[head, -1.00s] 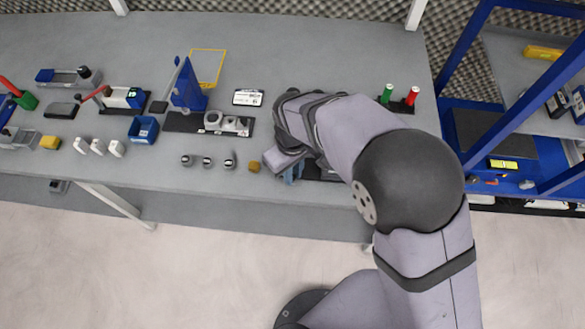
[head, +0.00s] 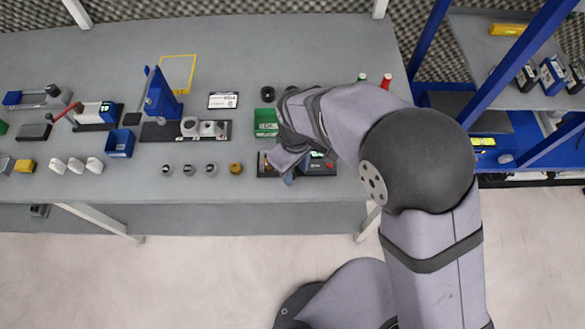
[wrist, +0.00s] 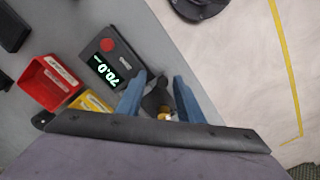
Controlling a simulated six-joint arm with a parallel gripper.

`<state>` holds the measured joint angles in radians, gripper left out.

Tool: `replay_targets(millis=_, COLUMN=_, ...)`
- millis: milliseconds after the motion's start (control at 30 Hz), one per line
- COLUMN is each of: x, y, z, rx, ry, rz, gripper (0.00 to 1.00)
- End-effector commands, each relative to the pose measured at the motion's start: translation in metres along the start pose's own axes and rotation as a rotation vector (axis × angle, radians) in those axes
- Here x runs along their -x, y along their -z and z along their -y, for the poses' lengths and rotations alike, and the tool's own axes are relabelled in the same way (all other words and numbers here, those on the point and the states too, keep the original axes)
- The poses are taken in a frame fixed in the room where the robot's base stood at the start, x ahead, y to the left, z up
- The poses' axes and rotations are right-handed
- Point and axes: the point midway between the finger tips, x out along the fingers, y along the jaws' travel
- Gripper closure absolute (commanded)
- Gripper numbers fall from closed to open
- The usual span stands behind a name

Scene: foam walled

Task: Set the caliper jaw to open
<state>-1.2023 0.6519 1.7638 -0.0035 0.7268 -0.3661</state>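A dark device with a lit readout and a red button, which I take for the caliper (wrist: 112,68), lies near the bench's front edge. In the head view the caliper (head: 320,168) is partly covered by my gripper (head: 289,176). In the wrist view my gripper (wrist: 158,98) has its two blue fingers apart, beside the readout housing. A dark piece, perhaps the jaw, and a small brass-coloured part show between the fingers. I cannot tell whether the fingers touch either one. The readout seems to show 70.0.
A red bin (wrist: 48,82) and a yellow block (wrist: 92,103) are beside the caliper in the wrist view. A brass knob (head: 236,168) and several small grey cylinders are to the left. The bench's front edge is close.

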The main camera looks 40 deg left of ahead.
Motion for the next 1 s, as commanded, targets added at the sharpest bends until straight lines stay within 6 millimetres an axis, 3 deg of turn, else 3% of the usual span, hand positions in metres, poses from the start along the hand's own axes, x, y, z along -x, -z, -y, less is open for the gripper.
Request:
replay_targets(millis=367, x=0.006, y=0.002, z=0.001, rx=0.0, ry=0.0, rz=-0.004, gripper=0.66)
replay_targets(millis=800, x=0.061, y=0.001, z=0.0, rx=0.0, ry=0.0, rz=-0.004, gripper=0.66)
replay_targets(millis=1000, x=0.072, y=0.0, z=0.0, rx=0.0, ry=0.001, rz=-0.001, gripper=0.66)
